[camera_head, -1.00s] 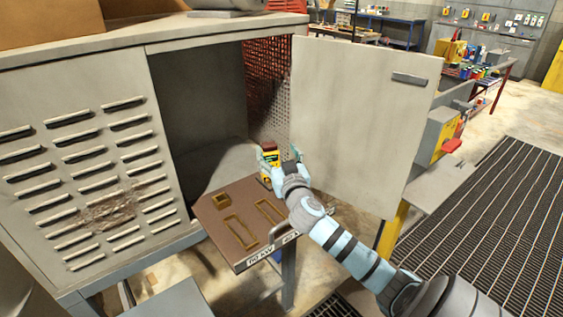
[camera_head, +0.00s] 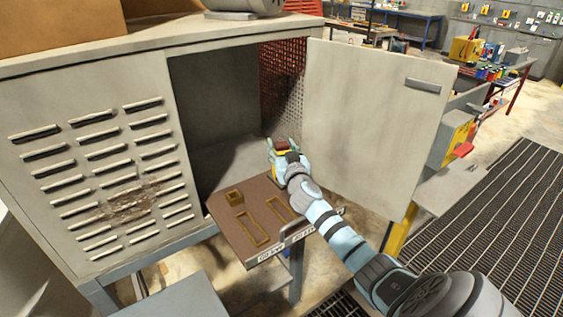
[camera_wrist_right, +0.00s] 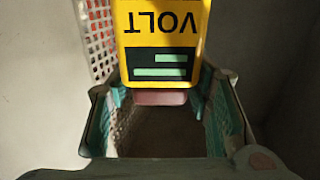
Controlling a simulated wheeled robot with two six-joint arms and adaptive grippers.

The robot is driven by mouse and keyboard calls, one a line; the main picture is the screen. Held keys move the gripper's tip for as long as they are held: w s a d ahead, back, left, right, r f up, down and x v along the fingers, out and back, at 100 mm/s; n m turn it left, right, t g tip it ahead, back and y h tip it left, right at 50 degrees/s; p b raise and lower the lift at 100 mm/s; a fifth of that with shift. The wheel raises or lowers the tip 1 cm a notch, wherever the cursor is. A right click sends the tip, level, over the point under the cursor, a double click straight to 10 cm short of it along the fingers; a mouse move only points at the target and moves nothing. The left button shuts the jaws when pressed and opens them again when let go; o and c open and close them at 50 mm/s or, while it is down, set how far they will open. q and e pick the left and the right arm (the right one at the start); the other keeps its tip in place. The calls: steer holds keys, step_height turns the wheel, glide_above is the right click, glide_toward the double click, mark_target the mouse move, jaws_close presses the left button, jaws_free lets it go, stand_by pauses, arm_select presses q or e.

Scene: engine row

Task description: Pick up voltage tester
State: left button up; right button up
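The voltage tester is yellow and black with a dull red end. In the right wrist view the tester (camera_wrist_right: 160,45) shows an upside-down VOLT label and lies in front of my gripper, near the fingertips (camera_wrist_right: 160,98). In the head view the tester (camera_head: 280,147) is mostly hidden by my right gripper (camera_head: 283,144), at the far end of the brown pull-out shelf (camera_head: 222,213). My right gripper looks open, with its fingers to either side of the tester. Firm contact is not visible. My left gripper is not in view.
The shelf has several yellow-framed slots and white labels on its front edge. A grey cabinet (camera_head: 70,120) with vents stands left. Its open door (camera_head: 375,120) stands close to the right of my right arm. Red mesh (camera_head: 282,85) lines the cabinet's inside.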

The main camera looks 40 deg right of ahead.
jaws_close()
